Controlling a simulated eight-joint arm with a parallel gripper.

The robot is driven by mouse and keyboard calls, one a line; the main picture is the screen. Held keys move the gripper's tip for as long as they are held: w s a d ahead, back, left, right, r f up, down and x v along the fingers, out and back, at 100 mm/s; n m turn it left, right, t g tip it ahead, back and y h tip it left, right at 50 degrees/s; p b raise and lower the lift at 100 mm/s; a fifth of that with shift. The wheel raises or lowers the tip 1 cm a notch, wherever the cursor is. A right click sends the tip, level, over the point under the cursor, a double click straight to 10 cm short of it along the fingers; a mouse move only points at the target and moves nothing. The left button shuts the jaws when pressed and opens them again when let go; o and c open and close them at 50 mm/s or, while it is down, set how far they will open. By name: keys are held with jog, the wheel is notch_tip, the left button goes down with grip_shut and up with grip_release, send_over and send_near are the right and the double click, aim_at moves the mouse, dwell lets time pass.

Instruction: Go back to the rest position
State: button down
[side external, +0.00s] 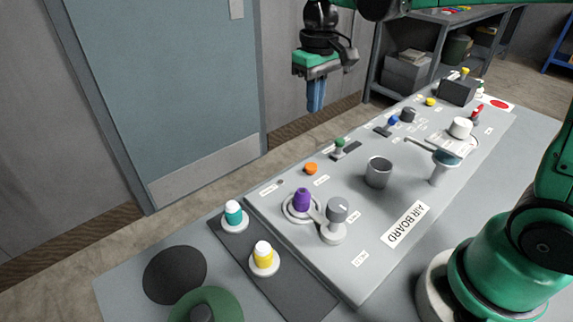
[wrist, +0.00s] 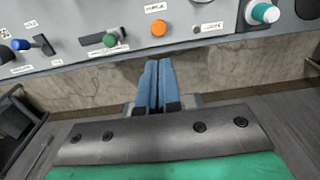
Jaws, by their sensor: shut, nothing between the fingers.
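My gripper (side external: 315,97) hangs in the air beyond the far edge of the panel in the side external view, its blue fingers pointing down. The fingers are together with nothing between them. In the wrist view my gripper (wrist: 158,68) also shows shut and empty, with its tips just short of the panel edge in the picture. The grey AIR BOARD panel (side external: 300,262) lies on the table, apart from my gripper. Its orange button (side external: 311,168) and green-topped switch (side external: 339,145) are the controls closest to my gripper in the picture; both also show in the wrist view.
A purple knob (side external: 302,199), a grey knob (side external: 337,210), an open grey cup (side external: 378,172) and a white-capped valve (side external: 460,128) stand up from the panel. Teal (side external: 234,213) and yellow (side external: 264,255) knobs stand at the left. A door (side external: 165,80) and open floor lie beyond.

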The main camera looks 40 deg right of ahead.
jog(key=s+a+f+t, duration=0.1)
jog(key=s+f+t, duration=0.1)
jog(key=s+t, duration=0.5)
jog(key=shift+s+a+f, duration=0.15)
jog(key=shift+s+a, duration=0.25)
jog(key=shift+s, duration=0.2)
dwell(2.5)
